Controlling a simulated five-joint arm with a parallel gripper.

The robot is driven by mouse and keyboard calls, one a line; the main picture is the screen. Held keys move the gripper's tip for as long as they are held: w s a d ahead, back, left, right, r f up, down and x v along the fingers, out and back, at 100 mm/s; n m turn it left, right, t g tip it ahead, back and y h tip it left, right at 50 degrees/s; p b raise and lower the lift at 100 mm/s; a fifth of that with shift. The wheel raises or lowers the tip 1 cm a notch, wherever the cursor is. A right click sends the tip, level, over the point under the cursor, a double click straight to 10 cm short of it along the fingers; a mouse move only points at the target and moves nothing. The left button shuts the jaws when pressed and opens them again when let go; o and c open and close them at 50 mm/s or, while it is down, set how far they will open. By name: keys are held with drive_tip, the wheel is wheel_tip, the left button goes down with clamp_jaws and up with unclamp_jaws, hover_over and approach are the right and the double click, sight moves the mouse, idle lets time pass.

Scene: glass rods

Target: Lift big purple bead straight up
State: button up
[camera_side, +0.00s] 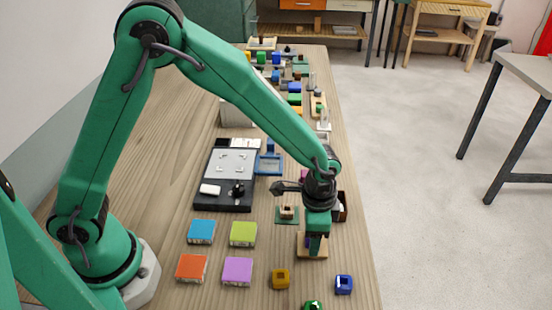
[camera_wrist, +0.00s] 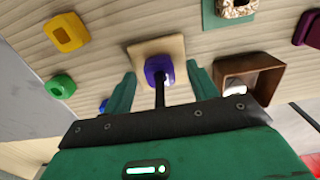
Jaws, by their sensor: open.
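The big purple bead (camera_wrist: 154,68) sits low on a wooden base (camera_wrist: 146,46), around a dark upright rod (camera_wrist: 159,95) in the wrist view. My gripper (camera_wrist: 161,70) is open, with one green finger on each side of the bead. A gap shows between the bead and each finger. In the side view my gripper (camera_side: 317,236) points down over the wooden base (camera_side: 312,254). Only a sliver of the purple bead (camera_side: 308,240) shows there; my fingers hide the rest.
A yellow bead (camera_side: 280,279), a blue bead (camera_side: 344,284) and a green bead (camera_side: 313,305) lie near the front. A brown open box (camera_wrist: 241,73) stands close right of my fingers in the wrist view. A green mat (camera_side: 281,220) lies behind. Coloured square blocks (camera_side: 237,271) lie left.

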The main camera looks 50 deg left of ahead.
drive_tip(key=shift+f, duration=0.3)
drive_tip(key=c, duration=1.1)
drive_tip(key=shift+o, duration=0.2)
drive_tip(key=shift+r, duration=0.15)
drive_tip(key=shift+r, duration=4.95)
